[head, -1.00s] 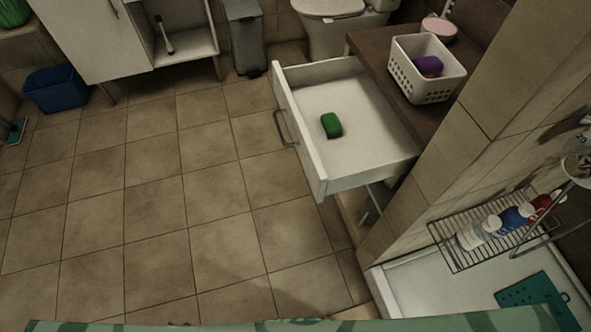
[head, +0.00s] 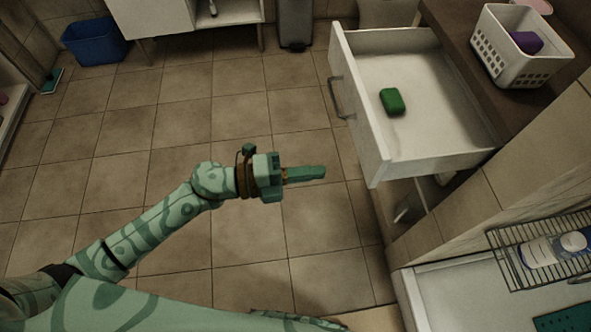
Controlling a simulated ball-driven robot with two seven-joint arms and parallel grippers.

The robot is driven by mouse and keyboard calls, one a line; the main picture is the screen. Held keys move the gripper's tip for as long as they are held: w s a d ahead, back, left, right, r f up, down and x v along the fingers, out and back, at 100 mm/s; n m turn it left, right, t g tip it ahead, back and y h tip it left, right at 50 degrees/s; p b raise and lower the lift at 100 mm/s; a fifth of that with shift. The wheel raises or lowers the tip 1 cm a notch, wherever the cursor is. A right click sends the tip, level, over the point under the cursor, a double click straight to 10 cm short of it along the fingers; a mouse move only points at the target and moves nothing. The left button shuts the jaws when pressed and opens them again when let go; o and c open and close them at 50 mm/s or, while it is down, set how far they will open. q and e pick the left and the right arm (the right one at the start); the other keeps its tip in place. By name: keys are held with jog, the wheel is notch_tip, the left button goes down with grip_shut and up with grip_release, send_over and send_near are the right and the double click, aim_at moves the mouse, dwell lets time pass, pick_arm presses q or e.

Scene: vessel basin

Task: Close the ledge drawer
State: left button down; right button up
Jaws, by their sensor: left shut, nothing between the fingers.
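The ledge drawer (head: 377,135) is white and stands pulled out from under the dark brown ledge (head: 455,40), with its front facing left. A grey bar handle (head: 337,98) is on that front. A green block (head: 393,101) lies inside on the drawer floor. My left gripper (head: 324,172) is shut and empty, reaching right over the floor. In the picture it is left of and below the drawer front, apart from it. My right gripper is not in view.
A white basket (head: 507,62) with a purple item stands on the ledge. A wire rack (head: 505,255) with bottles is at the lower right. A blue bin (head: 95,42) and a grey bin (head: 295,22) stand at the back. The tiled floor (head: 170,130) left of the drawer is clear.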

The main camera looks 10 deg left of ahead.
aim_at(371, 166)
pick_arm(q)
jog(key=b+x, duration=0.1)
jog(key=x, duration=0.7)
jog(key=shift+w+d, duration=0.15)
jog(key=shift+d, duration=0.3)
jog(key=shift+a, duration=0.1)
